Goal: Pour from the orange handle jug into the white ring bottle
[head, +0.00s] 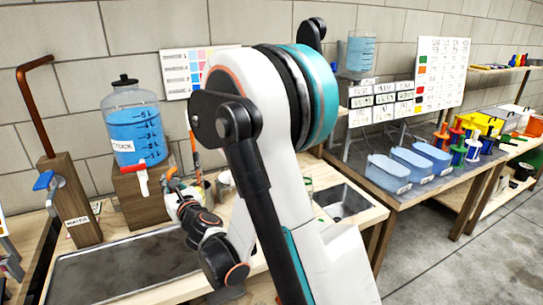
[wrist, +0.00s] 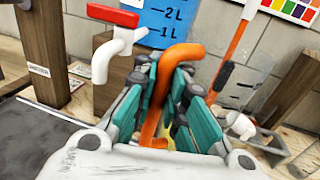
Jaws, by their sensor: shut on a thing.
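In the wrist view the orange handle (wrist: 160,105) runs between the fingers of my gripper (wrist: 168,75), which is shut on it. The jug's body is mostly hidden; a pale yellowish patch shows below the handle between the fingers. In the head view my gripper (head: 178,194) is small and partly hidden by my own arm, close to the front right of the blue water dispenser. I cannot pick out the white ring bottle with certainty in either view.
The blue water dispenser (head: 137,130) with a red-and-white tap (wrist: 118,45) stands on a wooden block. A wooden post (head: 72,200) with a copper pipe is at left. A dark tray (head: 120,268) lies in front. A sink (head: 343,203) is at right.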

